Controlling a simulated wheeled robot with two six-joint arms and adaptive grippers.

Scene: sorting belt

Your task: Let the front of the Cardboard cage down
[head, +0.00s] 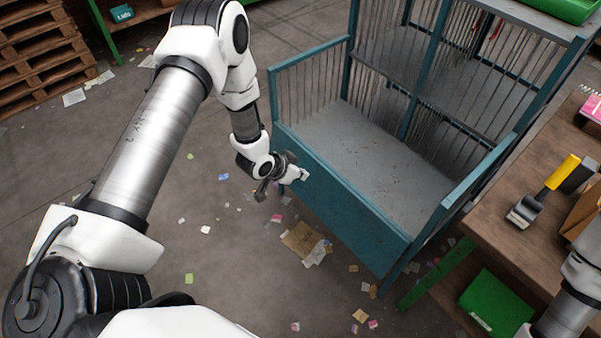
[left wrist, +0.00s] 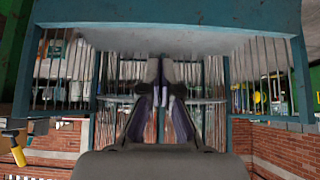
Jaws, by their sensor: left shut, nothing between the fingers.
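The Cardboard cage (head: 355,75) is a teal frame with thin upright bars and a grey floor, right of centre in the head view. Its solid teal front panel (head: 345,218) lies along the lower front; I cannot tell whether it stands or hangs. The upper front is open. My left gripper (head: 284,186) is shut and empty, at the left end of this panel; contact is unclear. In the left wrist view the gripper (left wrist: 160,85) points at the cage interior, with the teal panel (left wrist: 180,14) across the top, picture upside down.
A wooden table (head: 500,215) stands at right with a yellow-handled tool (head: 545,190); a green crate (head: 490,303) is below it. Pallets (head: 40,45) stand at upper left. Paper scraps and flattened cardboard (head: 300,240) litter the floor, otherwise open left of the cage.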

